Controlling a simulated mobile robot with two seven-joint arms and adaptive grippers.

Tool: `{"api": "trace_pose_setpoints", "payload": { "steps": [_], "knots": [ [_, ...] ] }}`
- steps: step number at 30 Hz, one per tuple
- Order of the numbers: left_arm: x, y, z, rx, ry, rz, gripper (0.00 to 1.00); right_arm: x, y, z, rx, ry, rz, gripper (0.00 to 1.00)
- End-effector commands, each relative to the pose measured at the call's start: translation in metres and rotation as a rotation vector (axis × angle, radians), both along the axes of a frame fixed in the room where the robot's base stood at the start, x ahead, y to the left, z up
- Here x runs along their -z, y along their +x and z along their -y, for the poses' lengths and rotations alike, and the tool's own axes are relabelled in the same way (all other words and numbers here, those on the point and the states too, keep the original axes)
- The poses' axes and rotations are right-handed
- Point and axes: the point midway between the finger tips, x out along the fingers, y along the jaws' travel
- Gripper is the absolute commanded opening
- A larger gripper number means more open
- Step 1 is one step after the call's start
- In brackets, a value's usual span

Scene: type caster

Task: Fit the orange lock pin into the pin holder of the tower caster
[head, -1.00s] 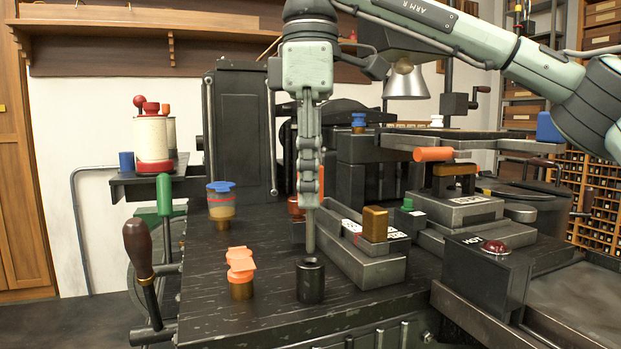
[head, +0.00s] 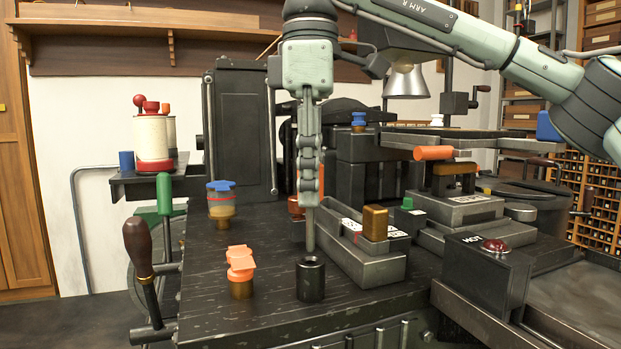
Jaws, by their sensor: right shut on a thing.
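My right gripper (head: 309,195) hangs pointing down near the middle of the head view, its fingers shut. A slim grey rod (head: 309,235) extends straight down below the fingertips. A black round socket (head: 311,279) with an open top stands upright on the dark bench. The rod's lower end appears at or just above its rim; the exact gap is unclear. My left gripper is not in view.
An orange-capped brass piece (head: 240,265) stands left of the socket, a blue-capped one (head: 221,205) behind it. A grey metal block (head: 370,262) with a brass knob (head: 375,223) sits close right. A box marked HOT (head: 485,275) is further right. Bare bench lies at front left.

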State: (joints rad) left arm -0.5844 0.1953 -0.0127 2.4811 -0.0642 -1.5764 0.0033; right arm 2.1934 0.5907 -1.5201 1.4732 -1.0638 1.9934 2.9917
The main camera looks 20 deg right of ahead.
Motion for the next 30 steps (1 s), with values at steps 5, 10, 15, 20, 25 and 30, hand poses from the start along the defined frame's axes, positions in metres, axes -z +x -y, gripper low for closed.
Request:
{"api": "trace_pose_setpoints", "payload": {
  "steps": [5,10,15,20,25,30],
  "knots": [
    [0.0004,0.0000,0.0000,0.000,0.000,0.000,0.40,0.0001,0.0001,-0.0002,0.000,0.000,0.000,0.00],
    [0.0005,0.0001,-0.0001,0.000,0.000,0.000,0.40,0.0000,0.0000,-0.0001,0.000,0.000,0.000,0.00],
    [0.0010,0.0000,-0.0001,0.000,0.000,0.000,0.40,0.0001,0.0001,-0.0001,0.000,0.000,0.000,0.00],
    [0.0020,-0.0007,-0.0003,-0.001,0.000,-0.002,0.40,0.0003,0.0001,0.0000,0.000,0.000,0.000,0.00],
    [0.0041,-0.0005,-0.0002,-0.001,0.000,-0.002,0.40,0.0031,0.0001,0.0000,0.000,0.000,0.000,0.00],
    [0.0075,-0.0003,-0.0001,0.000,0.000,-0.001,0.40,0.0075,0.0001,0.0001,0.000,0.000,0.000,0.00]
  ]
}}
